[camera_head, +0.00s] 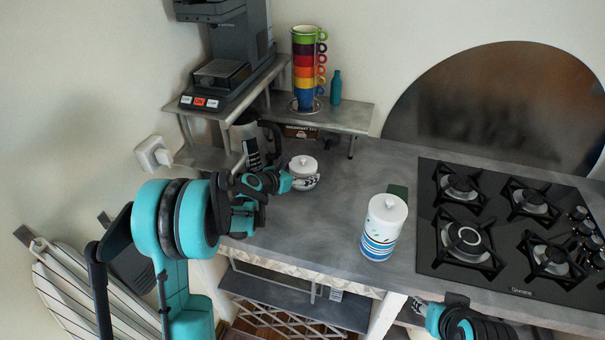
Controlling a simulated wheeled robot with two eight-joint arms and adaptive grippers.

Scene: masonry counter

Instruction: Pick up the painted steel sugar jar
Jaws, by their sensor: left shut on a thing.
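A small white lidded jar (303,164), which fits the sugar jar, stands upright on the grey counter below the small shelf. My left gripper (304,183) reaches in from the left and is shut on this jar's lower body. The fingers cover part of the jar's front and side; its lid with a knob stays visible. I cannot tell whether its base is clear of the counter. My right gripper (421,306) shows only partly at the bottom edge, below the counter front, and its opening is not clear.
A taller white canister with blue stripes (378,245) stands to the right, before a black gas hob (432,253). Bare counter lies between jar and canister.

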